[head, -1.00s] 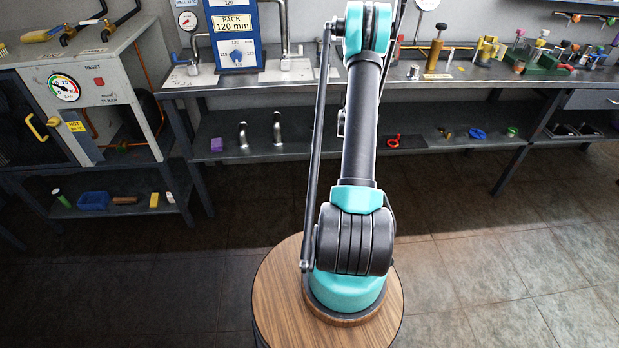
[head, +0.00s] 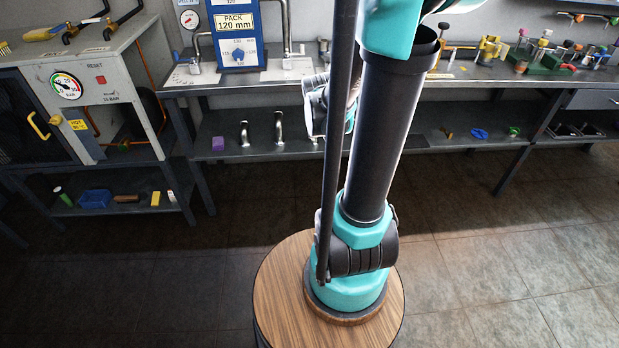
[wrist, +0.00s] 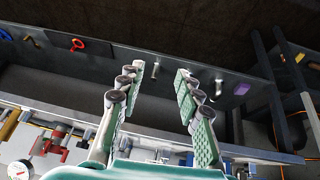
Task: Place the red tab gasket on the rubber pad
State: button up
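The red tab gasket (wrist: 78,44) is a small red ring with a tab, lying on the lower shelf at the upper left of the wrist view. In the head view, my arm hides both. My gripper (wrist: 160,74) is open, with its two green-padded fingers apart and nothing between them. It is to the right of the gasket in the wrist view and apart from it.
Bent metal pipes (head: 244,134) and a purple block (head: 218,144) stand on the lower shelf (head: 270,150). A blue piece (head: 479,134) and a green piece (head: 513,131) lie farther right. The worktop above holds gauges, fittings and a blue pack unit (head: 237,35).

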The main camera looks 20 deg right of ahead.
jog(key=s+a+f+n+y, duration=0.1)
jog(key=s+a, duration=0.3)
jog(key=s, duration=0.3)
jog(key=s+a+f+n+g+y, duration=0.1)
jog(key=s+a, duration=0.3)
jog(key=s, duration=0.4)
jog(key=shift+a+f+n, duration=0.3)
jog(key=shift+f+n, duration=0.15)
jog(key=shift+n, duration=0.05)
jog(key=shift+d, duration=0.1)
